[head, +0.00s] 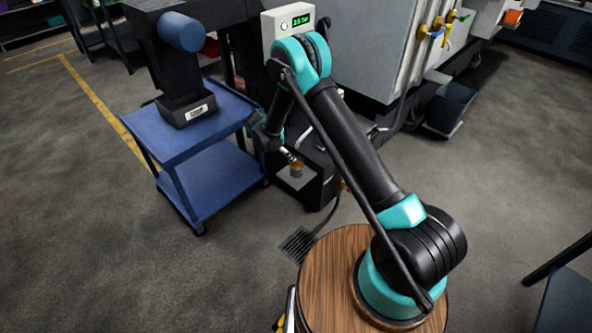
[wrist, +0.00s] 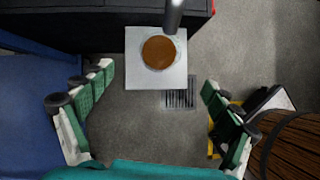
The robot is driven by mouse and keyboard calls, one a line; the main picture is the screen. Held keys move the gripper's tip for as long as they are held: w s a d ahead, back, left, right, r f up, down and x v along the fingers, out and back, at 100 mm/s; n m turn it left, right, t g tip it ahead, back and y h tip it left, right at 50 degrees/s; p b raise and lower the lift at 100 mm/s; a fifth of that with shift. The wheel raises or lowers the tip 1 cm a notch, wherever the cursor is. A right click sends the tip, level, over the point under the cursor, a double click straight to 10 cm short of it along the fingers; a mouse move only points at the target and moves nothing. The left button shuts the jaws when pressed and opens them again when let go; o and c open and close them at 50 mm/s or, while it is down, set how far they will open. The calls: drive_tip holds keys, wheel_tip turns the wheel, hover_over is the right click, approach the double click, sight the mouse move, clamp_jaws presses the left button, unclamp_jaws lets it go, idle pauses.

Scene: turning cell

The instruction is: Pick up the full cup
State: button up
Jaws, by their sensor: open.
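The cup (wrist: 159,53) is seen from above in the wrist view, filled with brown liquid. It stands on a light grey square plate (wrist: 136,76). A grey spout (wrist: 174,14) comes down at its far right edge. In the head view the cup (head: 297,168) is small, under the spout. My gripper (wrist: 158,82) is open and empty, its green fingers spread wide on both sides, with the cup ahead of and between them, apart from both.
A blue cart (head: 215,125) carrying a black stand with a blue cylinder is close on the left. A grey machine cabinet (head: 365,45) with a small display box (head: 284,27) is behind. A floor grate (head: 297,243) lies before the plate. Open floor is at left.

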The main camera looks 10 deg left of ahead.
approach(297, 163)
drive_tip(key=d+f, duration=0.4)
drive_tip(key=f, duration=0.1)
drive_tip(key=shift+f, duration=0.1)
drive_tip(key=c, duration=1.2)
drive_tip(key=shift+c, duration=0.2)
